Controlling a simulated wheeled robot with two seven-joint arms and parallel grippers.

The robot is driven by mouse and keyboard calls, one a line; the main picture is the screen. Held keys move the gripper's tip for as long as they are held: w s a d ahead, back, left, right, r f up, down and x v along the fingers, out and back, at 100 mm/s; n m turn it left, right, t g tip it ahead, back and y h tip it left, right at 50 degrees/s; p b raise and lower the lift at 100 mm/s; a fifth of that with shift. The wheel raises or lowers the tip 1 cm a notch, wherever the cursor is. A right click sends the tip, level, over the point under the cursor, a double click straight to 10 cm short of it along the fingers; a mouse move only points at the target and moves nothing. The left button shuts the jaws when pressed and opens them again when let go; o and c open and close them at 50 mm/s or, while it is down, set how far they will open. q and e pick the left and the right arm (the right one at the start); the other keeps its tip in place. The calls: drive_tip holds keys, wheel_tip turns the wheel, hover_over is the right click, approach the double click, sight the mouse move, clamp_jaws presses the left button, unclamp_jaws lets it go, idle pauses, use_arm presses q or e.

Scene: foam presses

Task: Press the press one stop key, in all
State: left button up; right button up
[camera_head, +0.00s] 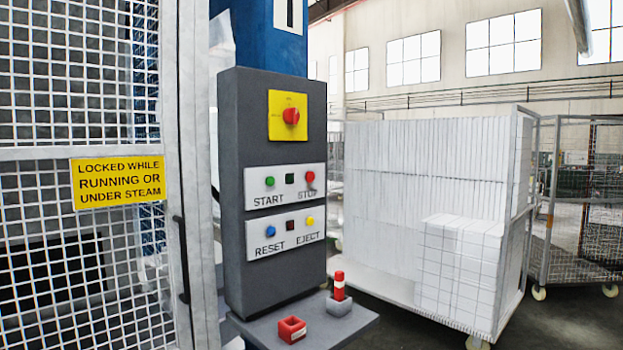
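The stop key is a red button (310,177) on the upper white plate of a dark grey control box (272,240), just above the word STOP. A green start button (270,182) is to its left, with a small dark square between them. The lower plate has a blue reset button (271,231) and a yellow eject button (310,221), with a dark red square between them. A red rotary switch (291,116) on a yellow plate is above. A "1" shows partly on the blue column (262,30). Neither gripper is in view.
A mesh guard (60,235) with a yellow sign (118,180) stands at left. A grey shelf (345,322) below the box holds a red block (292,330) and a red-and-white cylinder (339,285) in a grey holder. A cart (533,190) of white blocks stands right.

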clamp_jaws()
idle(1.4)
